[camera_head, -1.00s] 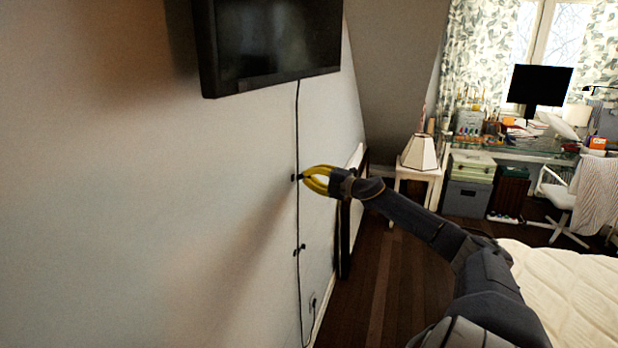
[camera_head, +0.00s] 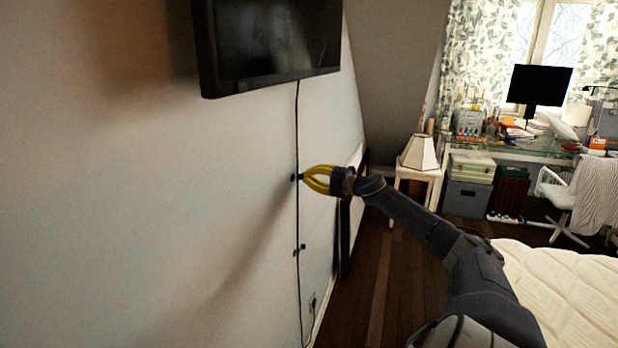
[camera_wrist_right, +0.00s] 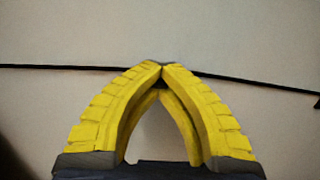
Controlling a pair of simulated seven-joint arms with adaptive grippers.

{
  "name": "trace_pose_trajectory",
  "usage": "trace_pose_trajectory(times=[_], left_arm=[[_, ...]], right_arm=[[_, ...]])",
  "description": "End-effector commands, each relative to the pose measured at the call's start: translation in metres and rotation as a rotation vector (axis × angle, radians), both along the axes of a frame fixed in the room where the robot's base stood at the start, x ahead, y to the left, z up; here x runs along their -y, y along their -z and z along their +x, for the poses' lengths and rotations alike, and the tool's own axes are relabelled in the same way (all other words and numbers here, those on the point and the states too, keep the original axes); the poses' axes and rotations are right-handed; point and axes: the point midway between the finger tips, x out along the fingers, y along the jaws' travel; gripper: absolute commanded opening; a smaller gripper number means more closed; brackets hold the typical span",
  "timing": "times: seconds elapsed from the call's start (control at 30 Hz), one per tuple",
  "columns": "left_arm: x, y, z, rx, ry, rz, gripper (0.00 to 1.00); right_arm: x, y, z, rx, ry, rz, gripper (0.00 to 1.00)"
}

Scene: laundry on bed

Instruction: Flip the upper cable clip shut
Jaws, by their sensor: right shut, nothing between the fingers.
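The upper cable clip (camera_head: 296,177) is a small dark piece on the wall, on the black cable (camera_head: 297,130) that hangs below the TV. My right gripper (camera_head: 304,178) has yellow fingers and is at the upper clip, its tips against or just in front of it. In the right wrist view the gripper (camera_wrist_right: 162,66) is shut, its tips meeting with nothing between them. The cable (camera_wrist_right: 60,67) runs across behind the tips there. The fingers hide the clip in that view, so I cannot tell whether its flap is open or shut. My left gripper is not in view.
A lower clip (camera_head: 299,250) sits further down the same cable. The black TV (camera_head: 270,45) hangs above. A white side table with a lamp (camera_head: 419,152) stands behind, and the bed (camera_head: 565,290) is at the right. The wall left of the cable is clear.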

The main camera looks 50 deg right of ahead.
Motion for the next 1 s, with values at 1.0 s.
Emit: trace_pose_trajectory(times=[1.0], left_arm=[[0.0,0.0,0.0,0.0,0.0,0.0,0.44]], right_arm=[[0.003,-0.002,0.015,0.004,-0.313,0.003,0.0]])
